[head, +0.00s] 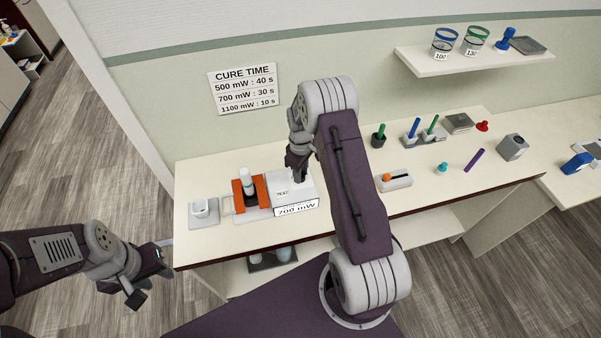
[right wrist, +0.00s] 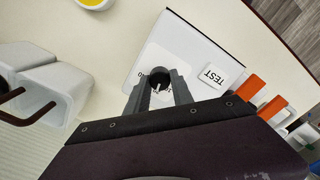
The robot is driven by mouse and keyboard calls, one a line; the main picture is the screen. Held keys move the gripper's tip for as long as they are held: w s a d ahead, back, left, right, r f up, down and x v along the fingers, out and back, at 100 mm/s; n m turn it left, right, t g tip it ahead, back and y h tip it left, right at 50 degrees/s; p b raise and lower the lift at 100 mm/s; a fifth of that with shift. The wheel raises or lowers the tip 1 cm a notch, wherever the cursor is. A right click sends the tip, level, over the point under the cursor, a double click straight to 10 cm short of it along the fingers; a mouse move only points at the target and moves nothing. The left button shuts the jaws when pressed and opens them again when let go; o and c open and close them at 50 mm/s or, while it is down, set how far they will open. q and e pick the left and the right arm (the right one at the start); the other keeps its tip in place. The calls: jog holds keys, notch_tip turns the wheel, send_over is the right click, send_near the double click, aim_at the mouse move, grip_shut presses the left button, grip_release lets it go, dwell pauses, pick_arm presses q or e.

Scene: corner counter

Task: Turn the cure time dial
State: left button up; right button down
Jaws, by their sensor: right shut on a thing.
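The cure time dial (right wrist: 158,77) is a small black knob with a white pointer line, on top of a white box (right wrist: 187,48) in the right wrist view. My right gripper (right wrist: 158,88) is shut on the dial, one finger on each side of it. Some scale marks around the dial show, but most are covered by the fingers. In the head view, my right gripper (head: 298,176) points down onto the white box (head: 284,199), hiding the dial. A TEST button (right wrist: 212,75) sits beside it. My left gripper (head: 149,284) is open and empty, off the counter's left front.
A "700 mW" label (head: 297,208) is on the box front. The wall sign (head: 245,90) reads 500 mW: 40 s, 700 mW: 30 s, 1100 mW: 10 s. Orange blocks (head: 263,189) and a white light unit stand left of the box. An orange-knobbed device (head: 396,182) stands to the right.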

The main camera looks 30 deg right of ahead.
jog(key=m, duration=0.6)
jog(key=shift+w+r+m+b, duration=0.1)
jog(key=shift+m+b, duration=0.2)
jog(key=shift+b, duration=0.05)
dwell(0.4)
jog(key=c, duration=1.4)
grip_release()
jog(key=shift+d, duration=0.1)
jog(key=o, duration=0.3)
